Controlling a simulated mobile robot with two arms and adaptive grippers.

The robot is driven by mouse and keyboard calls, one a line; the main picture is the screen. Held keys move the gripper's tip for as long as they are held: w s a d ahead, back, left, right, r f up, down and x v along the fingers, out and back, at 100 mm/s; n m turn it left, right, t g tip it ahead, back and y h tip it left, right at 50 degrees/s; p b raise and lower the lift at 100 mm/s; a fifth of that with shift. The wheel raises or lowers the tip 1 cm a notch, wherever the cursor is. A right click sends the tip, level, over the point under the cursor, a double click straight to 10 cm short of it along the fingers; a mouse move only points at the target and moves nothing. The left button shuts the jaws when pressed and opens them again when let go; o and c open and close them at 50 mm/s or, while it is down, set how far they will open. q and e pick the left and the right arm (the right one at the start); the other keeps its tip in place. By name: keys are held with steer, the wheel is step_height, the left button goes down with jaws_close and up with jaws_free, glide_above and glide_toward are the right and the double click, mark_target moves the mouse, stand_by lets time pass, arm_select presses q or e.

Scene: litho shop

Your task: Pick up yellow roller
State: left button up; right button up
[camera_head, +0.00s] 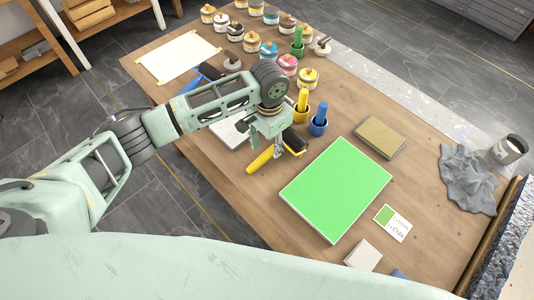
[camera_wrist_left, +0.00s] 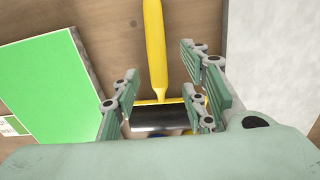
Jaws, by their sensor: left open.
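The yellow roller lies on the wooden table; its yellow handle (camera_head: 260,160) points toward the table's near left edge, and its black cylinder (camera_head: 294,139) shows right of my left gripper. In the left wrist view the yellow handle (camera_wrist_left: 155,45) runs up the picture, and the black cylinder (camera_wrist_left: 158,118) lies low between the fingers. My left gripper (camera_head: 275,142) is over the roller, pointing down, partly hiding it. Its fingers (camera_wrist_left: 166,75) are spread on both sides of the roller, with no grip on it. Contact with the table cannot be told. My right gripper is not in view.
A green-topped slab (camera_head: 336,188) lies just right of the roller. A white slab (camera_head: 229,132) lies left. Several paint tins are farther back; a grey cloth (camera_head: 466,178) lies right.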

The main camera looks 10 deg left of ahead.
mark_target(269, 150)
arm_select(q)
steer(key=shift+s+f, duration=0.15)
steer(key=shift+f, duration=2.05)
jaws_close()
